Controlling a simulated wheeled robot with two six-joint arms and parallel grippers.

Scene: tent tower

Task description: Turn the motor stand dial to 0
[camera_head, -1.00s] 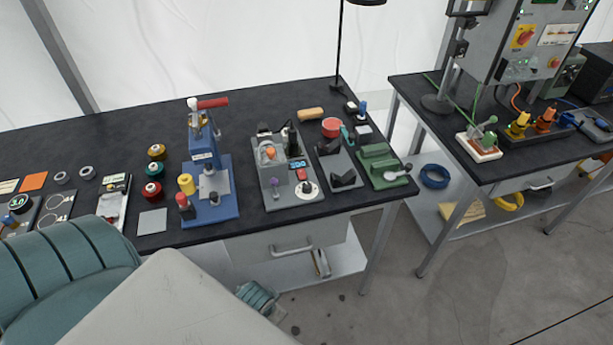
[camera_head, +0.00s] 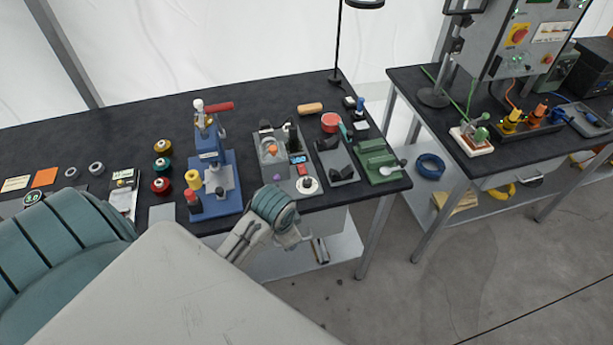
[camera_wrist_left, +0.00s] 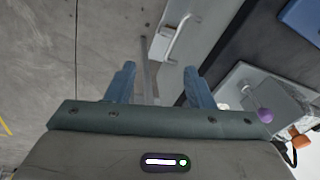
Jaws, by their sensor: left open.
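The motor stand (camera_head: 268,174) is a grey plate near the table's front edge. It carries a grey block with an orange knob, a small lit display (camera_head: 298,159) and a white round dial (camera_head: 308,185) with a dark centre. The dial's setting is too small to read. My left wrist (camera_head: 275,208) is in front of the stand at the table edge, left of the dial. In the left wrist view my left gripper (camera_wrist_left: 160,80) is open and empty, over floor and drawer front. The stand's purple knob (camera_wrist_left: 265,115) and orange knob (camera_wrist_left: 299,138) show at right there.
A blue press (camera_head: 213,180) stands left of the stand. A black holder (camera_head: 338,162) and a green fixture (camera_head: 377,160) stand right of it. A drawer handle (camera_wrist_left: 180,36) lies below the table edge. A second table with a control panel stands at right.

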